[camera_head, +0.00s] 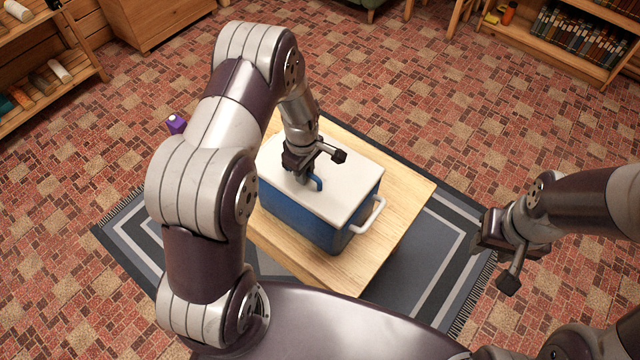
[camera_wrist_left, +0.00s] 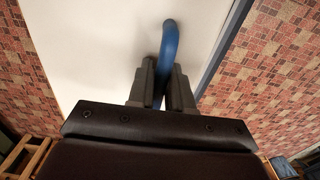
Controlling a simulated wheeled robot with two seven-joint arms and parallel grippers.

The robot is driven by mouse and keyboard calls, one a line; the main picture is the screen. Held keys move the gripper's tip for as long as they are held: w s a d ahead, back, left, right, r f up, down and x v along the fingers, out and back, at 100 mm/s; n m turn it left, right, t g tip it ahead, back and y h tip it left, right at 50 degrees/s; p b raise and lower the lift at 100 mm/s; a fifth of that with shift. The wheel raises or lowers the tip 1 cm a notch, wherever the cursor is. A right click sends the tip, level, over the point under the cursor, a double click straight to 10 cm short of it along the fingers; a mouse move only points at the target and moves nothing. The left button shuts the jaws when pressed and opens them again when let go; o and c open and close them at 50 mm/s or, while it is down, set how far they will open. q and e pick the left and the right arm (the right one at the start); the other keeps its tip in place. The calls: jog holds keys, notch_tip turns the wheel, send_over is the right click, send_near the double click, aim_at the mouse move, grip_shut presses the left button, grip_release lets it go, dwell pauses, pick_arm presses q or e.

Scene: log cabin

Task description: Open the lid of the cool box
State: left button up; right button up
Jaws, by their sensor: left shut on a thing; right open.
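The cool box (camera_head: 300,214) has a blue body, a white lid (camera_head: 345,180) and a white side handle (camera_head: 370,216). It stands on a wooden table, and its lid looks closed. A blue handle (camera_head: 317,183) is on the lid. My left gripper (camera_head: 304,178) is over the lid, shut on this blue handle. The left wrist view shows the blue handle (camera_wrist_left: 169,42) between the two fingers of the left gripper (camera_wrist_left: 163,85), with the white lid (camera_wrist_left: 100,50) behind. My right gripper (camera_head: 495,262) is open and empty, to the right of the table.
The wooden table (camera_head: 408,190) stands on a dark striped rug (camera_head: 440,250). A small purple thing (camera_head: 176,123) shows left of the table, beyond my left arm. Shelves with books (camera_head: 580,35) are at the upper right. The tiled floor around the rug is mostly clear.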

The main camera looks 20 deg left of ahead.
pick_arm(q)
jog(key=shift+r, duration=0.1)
jog(key=shift+w+d+r+p, duration=0.1)
jog(key=shift+w+r+p, duration=0.2)
jog(key=shift+r+p, duration=0.35)
jog(key=shift+w+r, duration=0.1)
jog(key=shift+w+d+r+p, duration=0.15)
jog(key=shift+w+r+p, duration=0.25)
jog(key=shift+r+p, duration=0.3)
jog(key=shift+r, duration=0.15)
jog(key=shift+w+d+r+p, duration=0.1)
jog(key=shift+w+r+p, duration=0.3)
jog(key=shift+r, duration=0.15)
jog(key=shift+w, duration=0.1)
jog(key=shift+r, duration=0.1)
